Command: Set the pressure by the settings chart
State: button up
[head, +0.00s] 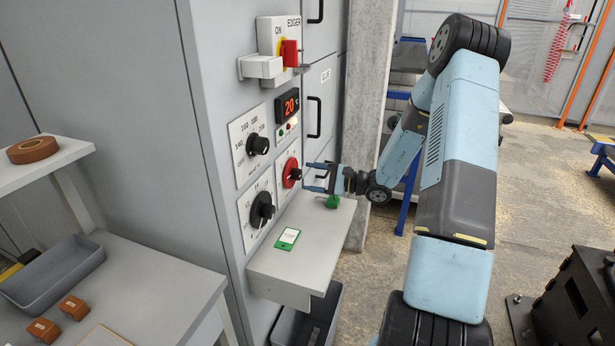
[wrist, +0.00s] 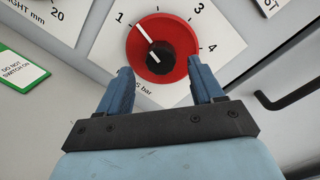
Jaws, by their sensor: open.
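The red pressure dial (head: 291,172) is on the cabinet's front face, and it fills the upper middle of the wrist view (wrist: 178,35). Its black centre and white pointer line show there; the line points up and left, close to the 1. The figures 3 and 4 and the word bar are also legible around it. My gripper (head: 314,177) is open and empty in front of the dial. In the wrist view its fingers (wrist: 162,78) stand either side of the dial's lower part, and contact cannot be told. I see no readable settings chart.
A shelf (head: 270,264) below holds a green-edged card (head: 288,239) and a green object (head: 332,200). Black knobs (head: 257,144) and (head: 262,210), a lit red display (head: 289,105) and a red-handled switch (head: 289,52) are close by. A side table (head: 160,290) stands left.

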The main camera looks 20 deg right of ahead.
aim_at(300, 176)
jog(key=shift+x, duration=1.4)
jog(key=c, duration=1)
jog(key=shift+d+f, duration=0.1)
jog(key=shift+d, duration=0.25)
jog(key=shift+c, duration=0.3)
jog(key=shift+a, duration=0.3)
jog(key=shift+a+m, duration=0.15)
jog(key=shift+m, duration=0.45)
jog(key=shift+a+m+y, duration=0.15)
jog(key=shift+m+y, duration=0.15)
jog(key=shift+m, duration=2.2)
